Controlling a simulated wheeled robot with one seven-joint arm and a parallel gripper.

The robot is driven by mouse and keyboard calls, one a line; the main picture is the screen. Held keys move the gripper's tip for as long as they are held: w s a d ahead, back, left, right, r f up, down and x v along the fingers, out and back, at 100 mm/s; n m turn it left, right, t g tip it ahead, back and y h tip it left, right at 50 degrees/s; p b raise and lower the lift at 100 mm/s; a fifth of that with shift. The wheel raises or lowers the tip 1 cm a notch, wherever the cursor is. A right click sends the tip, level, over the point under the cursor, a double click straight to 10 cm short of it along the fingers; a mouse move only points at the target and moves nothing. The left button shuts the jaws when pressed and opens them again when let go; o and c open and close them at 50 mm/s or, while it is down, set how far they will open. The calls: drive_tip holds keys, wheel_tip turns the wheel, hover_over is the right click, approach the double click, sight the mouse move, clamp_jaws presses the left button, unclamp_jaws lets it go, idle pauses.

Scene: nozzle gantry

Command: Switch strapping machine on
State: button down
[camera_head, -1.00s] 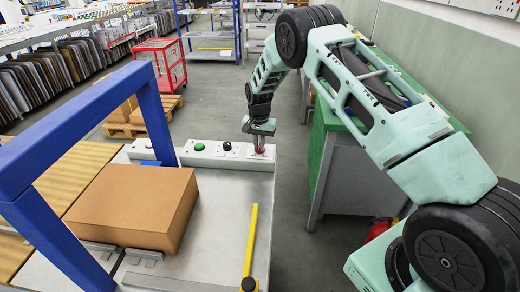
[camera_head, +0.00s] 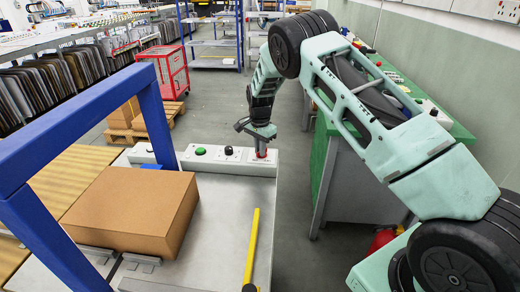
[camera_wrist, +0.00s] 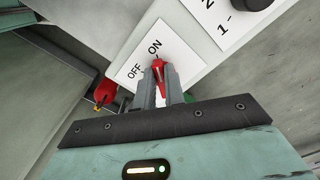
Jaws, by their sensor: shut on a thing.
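The strapping machine has a blue arch (camera_head: 72,140) and a grey top, with a white control panel (camera_head: 212,166) along its far edge. At the panel's right end is a red switch knob (camera_head: 261,155). In the wrist view the red knob (camera_wrist: 160,68) sits between the fingers of my gripper (camera_wrist: 162,88), which is shut on it. The knob's tip points at the ON mark (camera_wrist: 155,47); the OFF mark (camera_wrist: 134,72) is to its left. In the head view my gripper (camera_head: 262,148) is above the panel's right end. The fingers hide part of the knob.
A cardboard box (camera_head: 130,208) lies on the machine top under the arch. A green button (camera_head: 200,151) and a black knob (camera_head: 229,150) are left of the switch. A yellow bar (camera_head: 251,245) runs along the right side. A green bench (camera_head: 324,150) stands right.

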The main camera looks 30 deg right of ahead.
drive_tip(key=c, duration=1.5)
unclamp_jaws()
wheel_tip(320, 180, up, 17)
drive_tip(key=b, duration=0.2)
drive_tip(key=shift+r+b, duration=0.2)
drive_tip(key=shift+b, duration=0.2)
